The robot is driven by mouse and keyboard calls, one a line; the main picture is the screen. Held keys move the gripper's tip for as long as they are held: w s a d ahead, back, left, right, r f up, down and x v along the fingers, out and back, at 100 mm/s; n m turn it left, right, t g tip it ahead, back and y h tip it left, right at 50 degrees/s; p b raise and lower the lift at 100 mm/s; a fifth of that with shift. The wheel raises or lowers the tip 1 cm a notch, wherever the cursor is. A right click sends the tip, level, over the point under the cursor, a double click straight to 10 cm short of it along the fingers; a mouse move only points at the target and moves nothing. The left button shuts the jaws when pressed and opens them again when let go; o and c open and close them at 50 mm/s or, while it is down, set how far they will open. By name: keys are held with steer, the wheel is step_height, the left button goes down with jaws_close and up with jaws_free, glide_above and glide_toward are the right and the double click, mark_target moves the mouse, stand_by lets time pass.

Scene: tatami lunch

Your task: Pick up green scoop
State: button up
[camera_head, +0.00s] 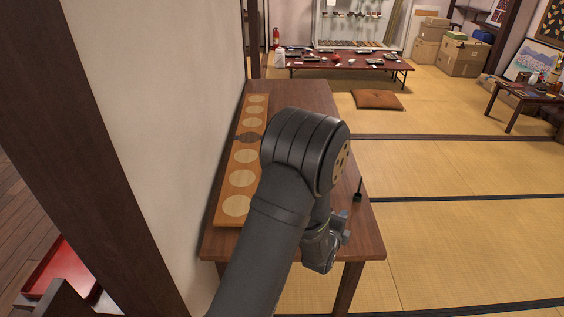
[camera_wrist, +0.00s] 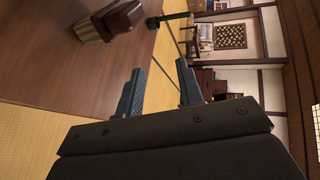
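A small dark scoop-like object (camera_head: 357,196) with a thin upright handle stands near the right edge of the wooden table in the head view. In the wrist view it appears as a dark green shape (camera_wrist: 172,18) with a black end, at the top; its green colour is hard to make out in the head view. My gripper (camera_wrist: 160,66) is open, its two fingers apart with nothing between them. In the head view my gripper (camera_head: 341,232) is partly hidden by my arm, near the table's front right edge, on the near side of the scoop and apart from it.
A long wooden board with pale round spots (camera_head: 234,187) lies along the table's left side by the wall. A reddish-brown wooden object (camera_wrist: 112,20) stands on the table in the wrist view. The wooden table (camera_head: 315,95) is bare behind my arm. Tatami floor lies right.

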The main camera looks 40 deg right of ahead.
steer(key=shift+d, duration=0.1)
steer(key=n+g+y, duration=0.4)
steer(key=n+y, duration=0.5)
steer(key=n, duration=0.6)
glide_toward(361, 179)
steer(key=shift+x, duration=5.75)
